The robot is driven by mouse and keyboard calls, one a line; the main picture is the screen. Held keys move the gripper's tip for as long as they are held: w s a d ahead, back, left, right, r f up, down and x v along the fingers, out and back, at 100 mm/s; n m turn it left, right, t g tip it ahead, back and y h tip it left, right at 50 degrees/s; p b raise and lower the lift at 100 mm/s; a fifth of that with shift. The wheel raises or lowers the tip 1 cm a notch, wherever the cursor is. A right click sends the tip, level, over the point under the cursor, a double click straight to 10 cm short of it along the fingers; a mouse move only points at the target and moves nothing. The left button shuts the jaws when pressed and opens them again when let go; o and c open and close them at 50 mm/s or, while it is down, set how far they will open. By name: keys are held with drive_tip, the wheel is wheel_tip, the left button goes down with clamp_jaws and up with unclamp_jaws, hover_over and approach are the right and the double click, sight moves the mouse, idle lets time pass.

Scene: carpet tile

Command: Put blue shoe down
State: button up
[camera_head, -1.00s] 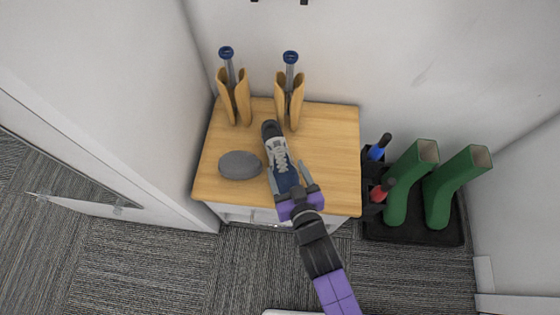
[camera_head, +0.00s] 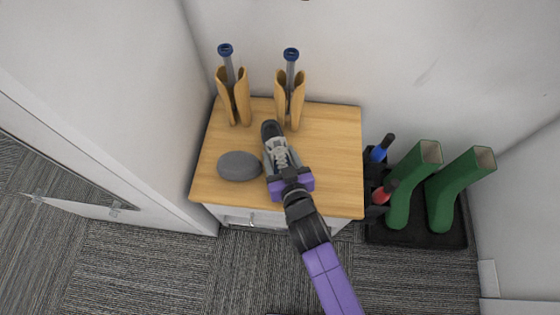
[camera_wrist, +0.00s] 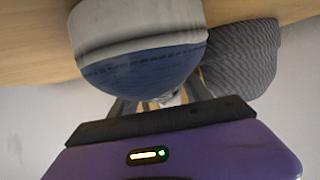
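The blue shoe (camera_head: 275,140) has a dark toe, grey-white laces and a white sole. It rests on the wooden top of the cabinet (camera_head: 335,150), toe toward the wall. In the wrist view its rounded blue heel with a pale sole (camera_wrist: 145,65) fills the upper middle and hides part of the fingers. My gripper (camera_head: 281,160) is over the rear of the shoe, its fingers apart on either side. Whether they touch the shoe cannot be seen.
A grey rounded object (camera_head: 239,166) lies just left of the shoe. Two tan split holders (camera_head: 234,100) with blue-topped rods stand behind. Green boots (camera_head: 410,185) and a dark rack with blue and red items (camera_head: 378,192) stand right of the cabinet. The cabinet top's right side is clear.

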clamp_jaws()
drive_tip(key=shift+r, duration=0.15)
